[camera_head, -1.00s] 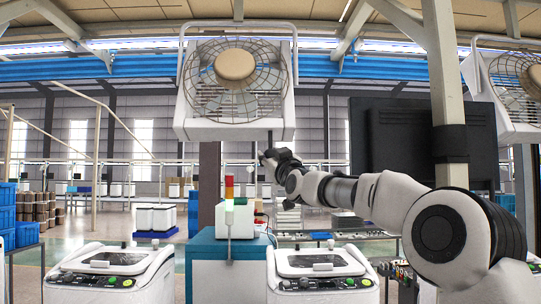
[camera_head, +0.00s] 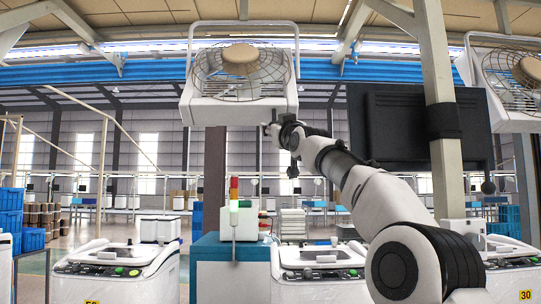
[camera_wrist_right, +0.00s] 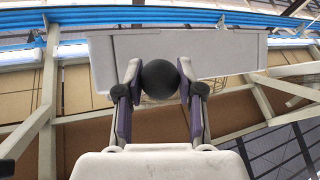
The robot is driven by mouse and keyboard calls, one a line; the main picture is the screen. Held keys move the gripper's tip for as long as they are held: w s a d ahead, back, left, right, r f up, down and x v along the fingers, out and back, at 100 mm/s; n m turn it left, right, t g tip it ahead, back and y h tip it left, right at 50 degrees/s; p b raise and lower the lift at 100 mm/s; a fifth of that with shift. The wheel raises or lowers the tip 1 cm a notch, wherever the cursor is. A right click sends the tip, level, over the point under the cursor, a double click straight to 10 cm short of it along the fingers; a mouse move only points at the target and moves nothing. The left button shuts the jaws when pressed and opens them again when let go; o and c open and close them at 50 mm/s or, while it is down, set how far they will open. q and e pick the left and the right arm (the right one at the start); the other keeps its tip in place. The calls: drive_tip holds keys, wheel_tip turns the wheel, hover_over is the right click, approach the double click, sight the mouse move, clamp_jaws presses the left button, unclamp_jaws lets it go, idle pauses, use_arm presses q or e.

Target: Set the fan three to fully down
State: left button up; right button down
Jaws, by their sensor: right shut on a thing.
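A white box fan (camera_head: 238,110) with a round wire guard and a beige hub hangs in a white bracket at the upper middle of the head view. My right gripper (camera_head: 272,128) is at the fan's lower edge, right of its middle. In the right wrist view, its two fingers (camera_wrist_right: 158,88) are shut on a dark round ball (camera_wrist_right: 160,78), with the fan's pale housing (camera_wrist_right: 215,52) behind it. The ball's attachment to the fan is hidden. My left gripper is in neither view.
A second fan (camera_head: 505,118) hangs at the right edge. A beige post (camera_head: 437,60) and a dark screen (camera_head: 385,125) stand beside my right arm. Below are white machines (camera_head: 110,262), a blue-green cabinet (camera_head: 225,265) and a signal light (camera_head: 234,195).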

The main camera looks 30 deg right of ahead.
drive_tip(key=shift+s+a+r, duration=0.15)
drive_tip(key=shift+s+r, duration=0.1)
drive_tip(key=shift+s, duration=0.05)
drive_tip(key=shift+w, duration=0.3)
drive_tip(key=shift+s+a+r, duration=0.2)
drive_tip(key=shift+s+r, duration=0.15)
drive_tip(key=shift+s, duration=0.15)
drive_tip(key=shift+s+a+r, duration=0.15)
drive_tip(key=shift+s+r, duration=0.15)
drive_tip(key=shift+s, duration=0.2)
drive_tip(key=shift+a, duration=0.15)
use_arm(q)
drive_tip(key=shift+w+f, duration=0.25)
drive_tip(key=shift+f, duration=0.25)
use_arm(e)
drive_tip(key=c, duration=0.7)
unclamp_jaws()
drive_tip(key=shift+s, duration=0.1)
drive_tip(key=shift+f, duration=0.15)
